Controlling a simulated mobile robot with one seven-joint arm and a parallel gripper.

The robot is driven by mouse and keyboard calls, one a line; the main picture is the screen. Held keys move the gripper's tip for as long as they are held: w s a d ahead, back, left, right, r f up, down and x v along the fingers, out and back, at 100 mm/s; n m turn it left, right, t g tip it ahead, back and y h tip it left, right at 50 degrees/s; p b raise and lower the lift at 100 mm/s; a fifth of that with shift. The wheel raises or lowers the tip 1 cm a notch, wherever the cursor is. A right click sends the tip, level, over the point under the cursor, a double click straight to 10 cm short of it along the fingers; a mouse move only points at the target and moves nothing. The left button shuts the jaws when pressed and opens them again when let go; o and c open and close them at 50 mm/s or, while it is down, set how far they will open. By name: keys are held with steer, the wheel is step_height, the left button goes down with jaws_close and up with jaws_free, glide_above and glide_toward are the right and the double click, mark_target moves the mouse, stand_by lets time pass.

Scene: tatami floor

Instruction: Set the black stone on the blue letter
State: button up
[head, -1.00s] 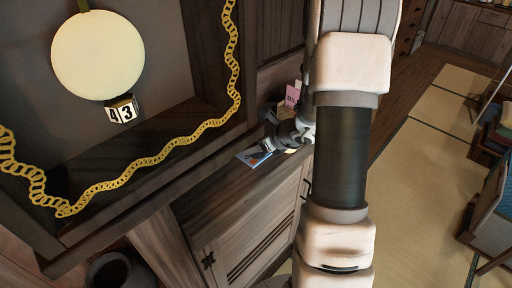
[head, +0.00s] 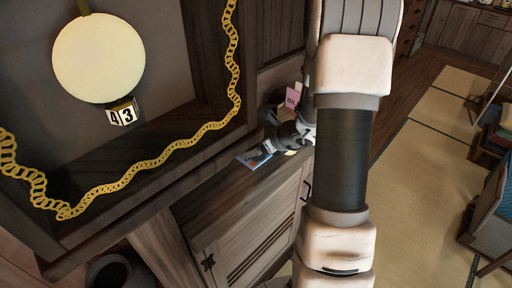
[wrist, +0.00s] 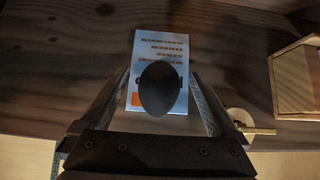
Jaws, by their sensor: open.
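The blue letter (head: 254,157) lies on top of the wooden cabinet in the head view, partly hidden by my gripper (head: 266,145). In the wrist view the letter (wrist: 160,45) is a pale blue-white sheet with lines of print and an orange patch. The black stone (wrist: 160,90) is a smooth dark oval over its lower half and appears to rest on it; contact underneath is hidden. My gripper (wrist: 158,78) is open, with a finger on either side of the stone. I cannot make out the stone in the head view.
The cabinet top (head: 215,180) is clear in front of the letter. A pink card (head: 292,97) stands behind my gripper. The wrist view shows a pale round object (wrist: 242,120) and a wooden box (wrist: 297,80) at right. A gold chain (head: 150,160) hangs at left.

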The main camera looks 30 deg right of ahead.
steer(key=p+v, duration=0.1)
steer(key=v, duration=1)
steer(key=shift+s+d+r, duration=0.15)
steer(key=shift+s+r, duration=0.1)
steer(key=shift+s, duration=0.05)
steer(key=shift+s, duration=0.1)
